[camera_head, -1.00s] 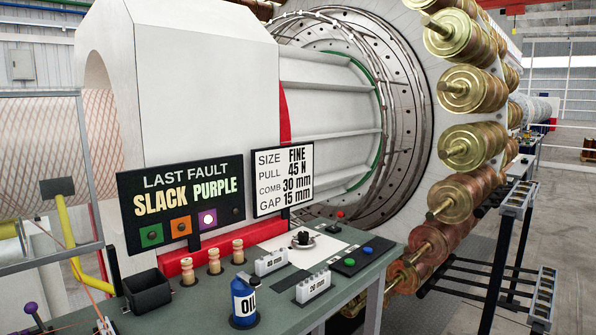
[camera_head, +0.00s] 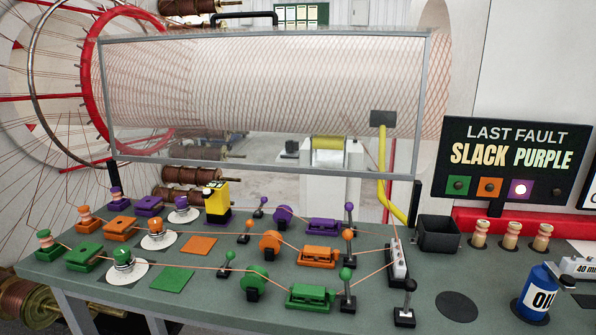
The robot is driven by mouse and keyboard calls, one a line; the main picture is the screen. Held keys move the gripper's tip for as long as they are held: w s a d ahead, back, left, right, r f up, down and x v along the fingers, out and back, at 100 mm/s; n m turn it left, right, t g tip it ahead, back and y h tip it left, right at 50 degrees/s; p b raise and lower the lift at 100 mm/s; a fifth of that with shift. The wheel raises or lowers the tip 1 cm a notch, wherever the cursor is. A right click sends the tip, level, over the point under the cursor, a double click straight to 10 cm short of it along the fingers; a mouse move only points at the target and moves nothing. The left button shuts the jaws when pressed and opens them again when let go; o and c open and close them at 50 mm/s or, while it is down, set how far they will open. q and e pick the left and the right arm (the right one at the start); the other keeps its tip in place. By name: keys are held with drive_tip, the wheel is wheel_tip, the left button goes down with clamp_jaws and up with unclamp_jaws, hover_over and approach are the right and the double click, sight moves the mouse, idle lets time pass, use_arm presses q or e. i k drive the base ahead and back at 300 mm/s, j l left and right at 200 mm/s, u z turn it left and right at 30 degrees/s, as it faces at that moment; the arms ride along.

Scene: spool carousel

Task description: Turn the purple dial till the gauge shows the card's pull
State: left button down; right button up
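The purple row runs along the back of the green-grey bench. Its dial (camera_head: 183,204) appears to be the small purple-topped knob on a white disc. A yellow gauge (camera_head: 217,196) stands just right of that dial, on a purple base. Its reading is too small to make out. The card showed "PULL 45 N" in the earlier view; now only a sliver of its panel (camera_head: 590,187) shows at the right edge. Neither of my grippers is in view.
The bench (camera_head: 400,320) also carries matching orange and green rows with an orange dial (camera_head: 157,231) and green dial (camera_head: 122,258). Upright levers, a black bin (camera_head: 438,235) and an oil bottle (camera_head: 535,292) stand there too.

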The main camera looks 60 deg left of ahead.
sight(181, 202)
drive_tip(key=u, duration=1.45)
drive_tip(key=i+j+u, duration=0.55)
drive_tip(key=i+j, duration=0.3)
drive_tip(key=i, duration=0.15)
drive_tip(key=k+j+z, duration=0.35)
drive_tip(key=k+j, duration=0.05)
drive_tip(key=j, duration=0.1)
